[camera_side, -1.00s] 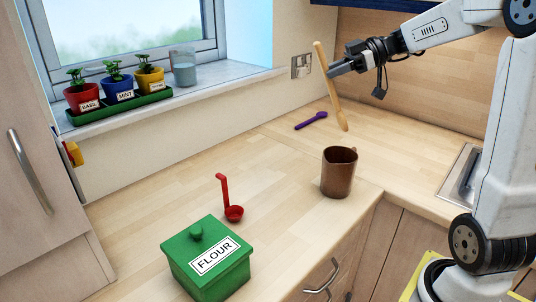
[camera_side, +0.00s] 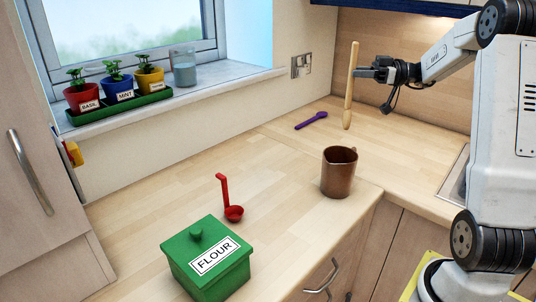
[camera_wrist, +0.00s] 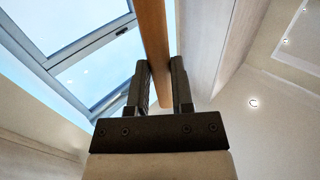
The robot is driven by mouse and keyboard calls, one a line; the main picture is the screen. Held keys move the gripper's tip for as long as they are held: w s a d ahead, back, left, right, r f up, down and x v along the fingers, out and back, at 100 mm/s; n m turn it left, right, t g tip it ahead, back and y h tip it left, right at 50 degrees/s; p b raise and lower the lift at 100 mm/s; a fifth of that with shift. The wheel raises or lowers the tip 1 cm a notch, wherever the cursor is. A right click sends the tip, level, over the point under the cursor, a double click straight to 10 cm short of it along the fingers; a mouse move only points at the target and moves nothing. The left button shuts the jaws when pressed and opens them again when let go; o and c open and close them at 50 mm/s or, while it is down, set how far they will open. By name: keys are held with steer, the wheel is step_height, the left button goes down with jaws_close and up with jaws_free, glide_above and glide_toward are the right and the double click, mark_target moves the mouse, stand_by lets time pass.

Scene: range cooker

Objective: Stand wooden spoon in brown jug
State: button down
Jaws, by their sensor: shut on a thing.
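The wooden spoon (camera_side: 349,95) is held nearly upright in the side view, with its wider end down. My gripper (camera_side: 356,73) is shut on its handle. In the wrist view the spoon handle (camera_wrist: 154,50) passes between both fingers of my gripper (camera_wrist: 160,82). The brown jug (camera_side: 338,174) stands upright on the worktop, with its open mouth up and its handle toward the back right. In the side view the spoon's lower end is above the jug's rim and apart from it. The inside bottom of the jug is hidden.
A purple spoon (camera_side: 311,121) lies on the worktop behind the jug. A red ladle (camera_side: 231,202) and a green flour box (camera_side: 206,262) are to the left. The sink (camera_side: 455,178) is at right.

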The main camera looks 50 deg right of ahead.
mark_target(347, 116)
steer(key=shift+f, duration=0.3)
step_height(347, 116, down, 15)
steer(key=shift+r, duration=0.2)
stand_by(2.1)
stand_by(0.3)
steer(key=shift+c, duration=2.1)
jaws_free()
steer(key=shift+s+d, duration=0.1)
